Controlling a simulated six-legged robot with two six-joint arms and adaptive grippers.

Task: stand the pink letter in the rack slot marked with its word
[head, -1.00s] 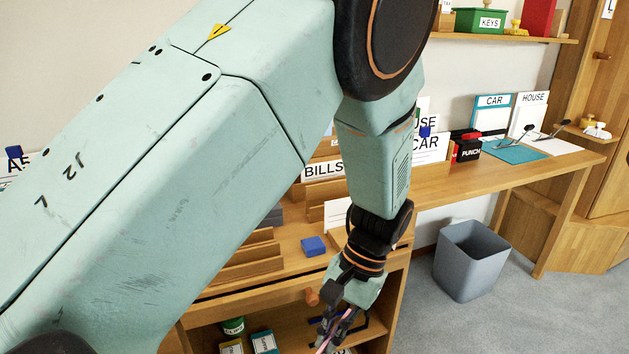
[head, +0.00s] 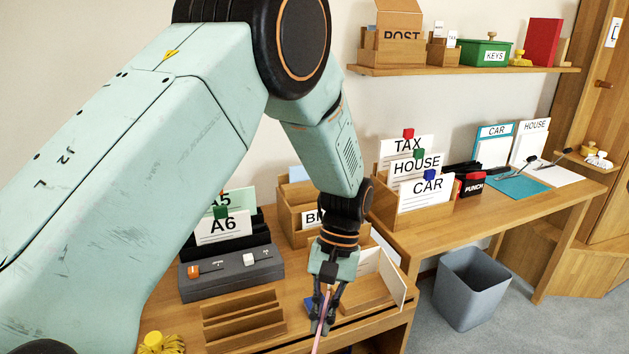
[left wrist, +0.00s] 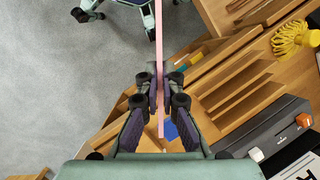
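My left gripper (head: 322,312) is shut on the pink letter (head: 322,326), above the front edge of the desk. In the left wrist view the letter (left wrist: 160,45) is a thin pink strip, seen edge-on between the fingers (left wrist: 160,92). Its face and word cannot be read. A low wooden rack (head: 243,318) with several parallel slots stands on the desk, left of the gripper; the slots also show right of the letter in the left wrist view (left wrist: 238,80). No word on this rack is legible. My right gripper is not in view.
A wooden holder with TAX, HOUSE and CAR cards (head: 425,196) stands at right. A partly hidden lettered box (head: 297,215) is behind my arm. A grey switch unit (head: 232,273) and yellow item (head: 160,344) are at left. A grey bin (head: 472,288) stands on the floor.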

